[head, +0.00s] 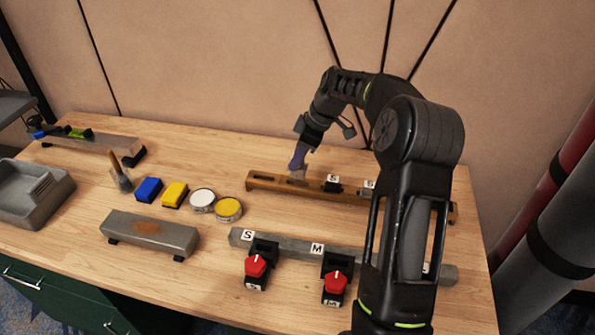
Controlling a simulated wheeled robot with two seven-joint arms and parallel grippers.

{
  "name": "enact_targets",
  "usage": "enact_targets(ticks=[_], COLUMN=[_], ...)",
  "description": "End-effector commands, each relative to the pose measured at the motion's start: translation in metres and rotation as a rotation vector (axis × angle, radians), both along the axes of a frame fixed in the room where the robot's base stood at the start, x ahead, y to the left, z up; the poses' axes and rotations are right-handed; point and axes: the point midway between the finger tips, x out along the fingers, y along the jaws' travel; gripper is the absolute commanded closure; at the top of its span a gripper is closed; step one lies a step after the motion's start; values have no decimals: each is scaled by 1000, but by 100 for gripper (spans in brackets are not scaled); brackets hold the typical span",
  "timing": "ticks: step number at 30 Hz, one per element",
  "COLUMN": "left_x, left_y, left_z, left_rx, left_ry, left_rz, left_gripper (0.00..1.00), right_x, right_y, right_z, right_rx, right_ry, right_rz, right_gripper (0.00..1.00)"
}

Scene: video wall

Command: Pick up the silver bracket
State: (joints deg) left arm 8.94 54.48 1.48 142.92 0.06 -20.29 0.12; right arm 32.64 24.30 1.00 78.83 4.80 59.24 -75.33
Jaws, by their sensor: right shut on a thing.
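My right arm reaches in from the lower right over the table. My right gripper (298,158) points down at the left part of the long wooden rail at the back. It is shut on a small pale grey piece (297,173), which I take to be the silver bracket. The piece is at or just above the rail; I cannot tell if it touches. It is small, and the fingers hide part of it. My left gripper is not in view.
The wooden rail (262,183) carries labelled blocks. A grey rail (288,243) with red-knobbed clamps (256,266) lies in front. To the left are a rust-marked grey bar (180,236), tins (229,208), blue and yellow blocks (174,194), a brush (121,172) and a grey tray (62,190).

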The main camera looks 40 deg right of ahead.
Motion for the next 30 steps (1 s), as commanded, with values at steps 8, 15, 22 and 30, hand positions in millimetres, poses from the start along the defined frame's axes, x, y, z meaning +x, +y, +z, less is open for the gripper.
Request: enact_targets(ticks=[8, 15, 22, 30], left_x=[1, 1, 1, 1], left_y=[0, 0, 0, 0], left_z=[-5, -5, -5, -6], left_rx=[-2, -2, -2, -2], left_ry=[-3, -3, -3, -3], left_rz=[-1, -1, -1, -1], left_gripper=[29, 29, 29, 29], right_x=[0, 0, 0, 0], right_y=[0, 0, 0, 0], right_z=[39, 42, 41, 41], right_rx=[0, 0, 0, 1], right_ry=[-2, 0, 0, -1], right_rz=[1, 1, 0, 0], right_gripper=[100, 100, 100, 100])
